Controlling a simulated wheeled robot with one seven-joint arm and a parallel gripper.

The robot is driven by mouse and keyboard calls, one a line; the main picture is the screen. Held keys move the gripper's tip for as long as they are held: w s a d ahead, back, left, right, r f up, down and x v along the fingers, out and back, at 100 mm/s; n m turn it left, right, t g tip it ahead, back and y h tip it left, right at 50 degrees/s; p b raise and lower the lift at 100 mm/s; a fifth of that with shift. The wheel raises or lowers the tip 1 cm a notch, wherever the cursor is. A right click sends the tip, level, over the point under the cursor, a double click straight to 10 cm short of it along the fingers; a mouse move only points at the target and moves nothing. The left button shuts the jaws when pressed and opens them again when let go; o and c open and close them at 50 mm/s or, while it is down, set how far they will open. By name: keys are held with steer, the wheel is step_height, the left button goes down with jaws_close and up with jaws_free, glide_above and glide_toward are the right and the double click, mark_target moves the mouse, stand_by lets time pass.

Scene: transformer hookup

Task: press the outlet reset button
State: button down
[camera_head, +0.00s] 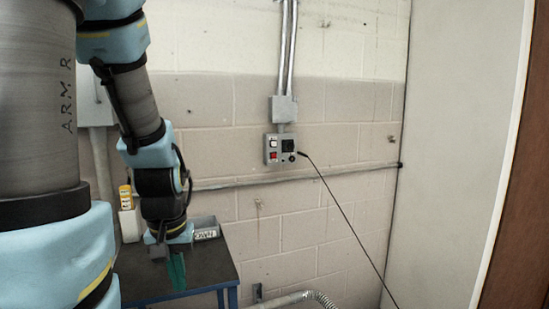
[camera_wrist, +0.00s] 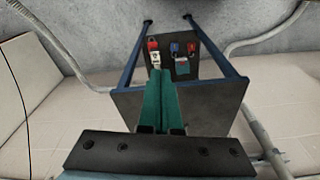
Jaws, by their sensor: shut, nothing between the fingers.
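A grey outlet box (camera_head: 280,149) is fixed to the block wall at the end of a conduit. Its face has a white part at the upper left, a red button (camera_head: 273,156) below it, and a dark round socket at the upper right. My gripper (camera_head: 177,272) has green fingers and points down over the dark table, well left of and below the box. The fingers also show closed together and empty in the wrist view (camera_wrist: 158,98). The box is not visible there.
The dark table (camera_head: 215,262) with blue legs stands under my gripper. A grey bin (camera_head: 206,229) and a yellow-topped item (camera_head: 126,198) are at its back. Red and blue padlock-like items show in the wrist view (camera_wrist: 175,47). A pale panel (camera_head: 455,150) stands at right.

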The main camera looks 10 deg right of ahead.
stand_by(0.3)
steer(key=w+d+r+t, duration=0.1)
steer(key=w+d+r, duration=0.1)
steer(key=w+d, duration=0.35)
steer(key=w+d+r+m+t, duration=0.1)
steer(key=w+d+r+t, duration=0.1)
steer(key=w, duration=0.7)
steer(key=w+d+r+t, duration=0.15)
steer(key=w+d, duration=0.25)
steer(key=w, duration=0.4)
steer(key=w+d+r+m+t+h, duration=0.1)
steer(key=w+d+r+t+h, duration=0.1)
steer(key=w+d+r, duration=0.2)
steer(key=w+d+r+m+t+h, duration=0.1)
steer(key=w+d+r, duration=0.3)
steer(key=w+d, duration=0.6)
steer(key=d+h+b, duration=0.1)
steer(key=d, duration=0.6)
steer(key=shift+w+t, duration=0.35)
steer(key=shift+d+r, duration=0.1)
